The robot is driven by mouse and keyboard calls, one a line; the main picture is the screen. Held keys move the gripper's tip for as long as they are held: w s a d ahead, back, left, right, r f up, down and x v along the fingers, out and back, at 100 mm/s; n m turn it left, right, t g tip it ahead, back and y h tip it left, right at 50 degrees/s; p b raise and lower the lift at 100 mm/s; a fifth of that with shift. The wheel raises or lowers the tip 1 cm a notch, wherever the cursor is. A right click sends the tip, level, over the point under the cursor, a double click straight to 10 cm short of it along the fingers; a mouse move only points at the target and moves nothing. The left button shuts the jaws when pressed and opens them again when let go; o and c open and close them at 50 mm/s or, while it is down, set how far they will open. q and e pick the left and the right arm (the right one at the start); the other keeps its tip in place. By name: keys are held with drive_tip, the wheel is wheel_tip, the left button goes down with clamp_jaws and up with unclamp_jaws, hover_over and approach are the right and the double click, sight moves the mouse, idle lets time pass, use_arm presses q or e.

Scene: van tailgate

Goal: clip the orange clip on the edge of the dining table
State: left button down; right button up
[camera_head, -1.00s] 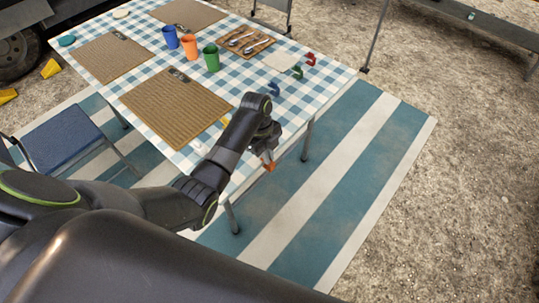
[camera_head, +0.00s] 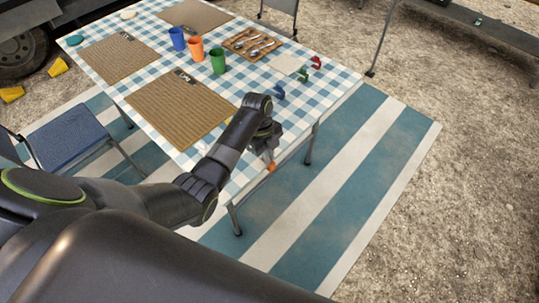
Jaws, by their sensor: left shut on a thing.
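The dining table (camera_head: 312,103) has a blue-and-white checked cloth, with its near right edge running under my left arm. My left gripper (camera_head: 269,155) points down at that edge and is shut on the small orange clip (camera_head: 271,166). The clip shows just below the fingers, in line with the table edge. I cannot tell whether it touches the edge, and the fingers hide much of it. A blue clip (camera_head: 279,92), a green clip (camera_head: 303,76) and a red clip (camera_head: 317,62) sit along the same edge farther back. My right gripper is not in view.
Woven placemats (camera_head: 180,108), a blue cup (camera_head: 177,38), an orange cup (camera_head: 196,48), a green cup (camera_head: 217,60) and a cutlery tray (camera_head: 252,43) are on the table. A blue chair (camera_head: 66,137) stands at the left. The striped rug (camera_head: 350,170) right of the table is clear.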

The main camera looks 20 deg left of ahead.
use_arm(q)
drive_tip(key=shift+w+a, duration=0.1)
drive_tip(key=shift+a, duration=0.15)
drive_tip(key=shift+w+a, duration=0.1)
drive_tip(key=shift+a, duration=0.2)
drive_tip(key=shift+a, duration=0.1)
idle(0.5)
drive_tip(key=c, duration=1.5)
unclamp_jaws()
